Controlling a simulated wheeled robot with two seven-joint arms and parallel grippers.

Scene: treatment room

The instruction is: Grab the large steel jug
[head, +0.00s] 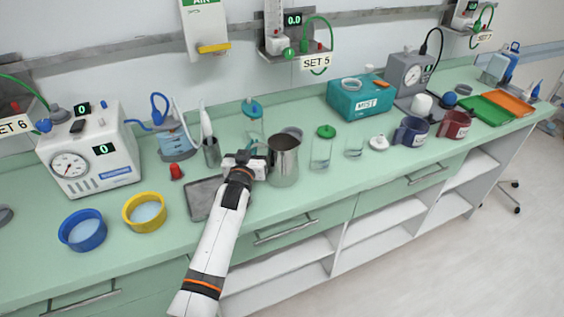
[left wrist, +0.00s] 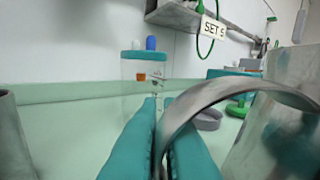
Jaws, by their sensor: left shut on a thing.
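The large steel jug (head: 284,165) is upright at the middle of the green counter, its handle side toward my left gripper. My left gripper (head: 258,162) is at the jug's left side. In the left wrist view, its teal fingers (left wrist: 163,140) are closed on the curved jug handle (left wrist: 205,92). The blurred jug body (left wrist: 270,130) fills the right of that view. I cannot tell whether the jug's base touches the counter. My right gripper is not in view.
A green-lidded jar (head: 321,152) stands close right of the jug. A grey tray (head: 204,199) lies left of it, partly behind my arm. A steel cup (head: 212,152) and a clear teal-topped container (head: 252,122) stand behind. The counter's front edge has some free room.

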